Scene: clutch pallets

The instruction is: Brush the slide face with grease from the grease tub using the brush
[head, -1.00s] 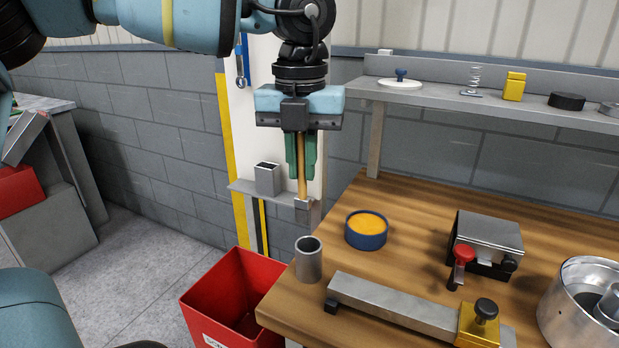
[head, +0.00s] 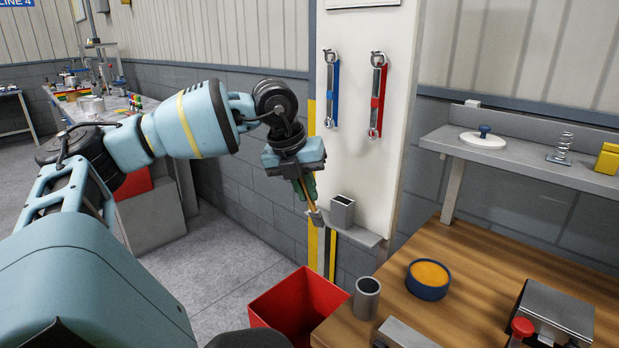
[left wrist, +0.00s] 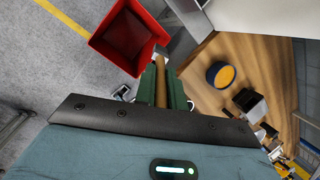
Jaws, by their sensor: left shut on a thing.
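My left gripper (head: 306,188) is shut on the brush, its green fingers around the wooden handle. The brush (head: 316,217) hangs tilted, with its grey end down and to the right, in front of the wall ledge. In the left wrist view the gripper (left wrist: 164,82) shows with the handle of the brush (left wrist: 161,88) between its fingers. The grease tub (head: 428,281), a blue round tub with orange grease, stands on the wooden bench, apart from the brush. It also shows in the left wrist view (left wrist: 221,75). A grey metal bar, probably the slide (head: 402,334), is cut off below. My right gripper is not in view.
A grey tube (head: 367,297) stands at the bench's left edge (head: 485,285). A red bin (head: 296,305) stands beside the bench. A square holder (head: 342,211) sits on the wall ledge. A metal block (head: 552,318) lies at the right. Bench around the tub is clear.

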